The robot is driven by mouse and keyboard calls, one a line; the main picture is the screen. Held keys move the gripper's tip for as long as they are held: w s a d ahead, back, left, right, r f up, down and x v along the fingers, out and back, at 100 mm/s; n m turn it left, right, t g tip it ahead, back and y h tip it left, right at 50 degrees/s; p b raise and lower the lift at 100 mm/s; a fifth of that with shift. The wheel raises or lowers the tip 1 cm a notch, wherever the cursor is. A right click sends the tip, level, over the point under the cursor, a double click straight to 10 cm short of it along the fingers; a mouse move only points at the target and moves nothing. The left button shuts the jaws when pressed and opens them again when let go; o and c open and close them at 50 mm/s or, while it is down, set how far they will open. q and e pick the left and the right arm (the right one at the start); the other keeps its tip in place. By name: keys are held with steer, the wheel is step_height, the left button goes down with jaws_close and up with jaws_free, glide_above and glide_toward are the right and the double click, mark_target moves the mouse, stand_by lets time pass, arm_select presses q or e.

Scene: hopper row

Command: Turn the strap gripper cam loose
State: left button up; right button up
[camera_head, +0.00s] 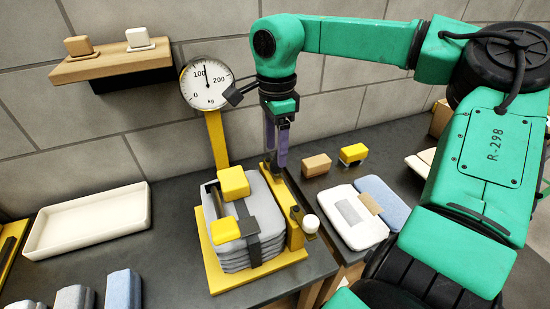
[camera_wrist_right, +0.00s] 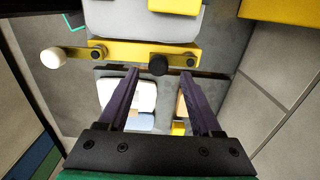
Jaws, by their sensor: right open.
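A stack of grey folded sacks (camera_head: 250,250) sits on a yellow base (camera_head: 222,281), with a dark strap (camera_head: 248,232) over it. A yellow bar (camera_head: 295,236) stands at its right side and carries a white knob (camera_head: 310,224). I cannot tell which part is the cam. My right gripper (camera_head: 276,163) points down behind the stack, open. Its fingertips (camera_wrist_right: 160,72) appear on either side of the black knob; contact is unclear.
A dial gauge (camera_head: 207,81) on a yellow post stands behind the stack. Yellow blocks (camera_head: 233,182) lie on top of it. A white tray (camera_head: 90,222) is at left. Pale packs (camera_head: 345,215) and small blocks (camera_head: 316,165) lie at right. A wooden shelf (camera_head: 110,62) hangs on the wall.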

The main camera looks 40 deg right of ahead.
mark_target(276, 162)
steer(key=shift+s+f, duration=0.15)
steer(key=shift+f, duration=1.7)
jaws_close()
steer(key=shift+r, duration=0.15)
